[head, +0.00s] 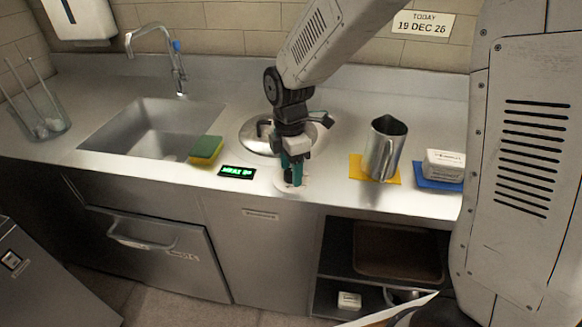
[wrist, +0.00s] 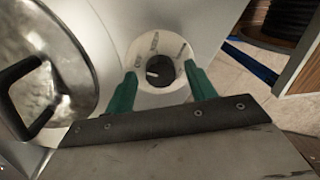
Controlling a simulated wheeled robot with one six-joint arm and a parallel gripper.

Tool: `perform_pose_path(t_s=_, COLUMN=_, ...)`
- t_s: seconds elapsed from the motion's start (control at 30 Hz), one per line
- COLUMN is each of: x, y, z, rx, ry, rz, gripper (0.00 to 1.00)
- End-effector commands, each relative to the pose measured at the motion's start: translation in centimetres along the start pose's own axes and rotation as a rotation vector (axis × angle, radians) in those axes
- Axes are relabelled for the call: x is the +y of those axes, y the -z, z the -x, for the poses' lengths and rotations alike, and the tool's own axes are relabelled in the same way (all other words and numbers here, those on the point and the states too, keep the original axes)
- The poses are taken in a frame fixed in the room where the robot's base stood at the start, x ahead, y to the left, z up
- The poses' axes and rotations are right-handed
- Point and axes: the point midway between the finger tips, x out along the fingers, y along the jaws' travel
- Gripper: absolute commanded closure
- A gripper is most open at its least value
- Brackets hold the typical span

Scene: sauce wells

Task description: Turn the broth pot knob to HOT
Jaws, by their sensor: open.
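The broth pot knob (wrist: 160,69) is dark and round with a white pointer mark toward the picture's left in the wrist view. It sits in a white dial ring (wrist: 144,47), whose markings are too small to read. My gripper (wrist: 162,84) is open, with one teal finger on each side of the knob; whether they touch it I cannot tell. In the head view my gripper (head: 292,178) points down over the dial ring (head: 276,186) and mostly hides the knob. The pot's steel lid (head: 250,133) with a dark handle lies just behind; it also shows in the wrist view (wrist: 65,50).
A small display with green text (head: 237,172) is left of my gripper, its wording unclear. A sponge (head: 205,149) lies by the sink (head: 150,128). A steel pitcher (head: 385,148) on a yellow mat and a white block (head: 444,164) on a blue mat stand right.

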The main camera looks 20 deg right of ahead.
Motion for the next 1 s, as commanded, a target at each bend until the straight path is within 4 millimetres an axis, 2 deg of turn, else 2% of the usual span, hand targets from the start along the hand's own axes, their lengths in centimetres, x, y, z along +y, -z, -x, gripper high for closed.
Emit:
perform_pose_path(t_s=0.27, x=0.0, y=0.0, z=-0.18, rx=0.0, ry=0.0, rz=0.0, gripper=0.45)
perform_pose_path(t_s=0.4, x=0.0, y=0.0, z=-0.17, rx=0.0, ry=0.0, rz=-0.001, gripper=0.84)
perform_pose_path(t_s=0.43, x=0.0, y=0.0, z=-0.17, rx=0.0, ry=0.0, rz=-0.001, gripper=0.9)
perform_pose_path(t_s=0.77, x=0.0, y=-0.01, z=-0.15, rx=0.002, ry=0.0, rz=-0.03, gripper=0.89)
perform_pose_path(t_s=1.0, x=0.0, y=-0.03, z=-0.14, rx=0.008, ry=0.0, rz=-0.154, gripper=0.89)
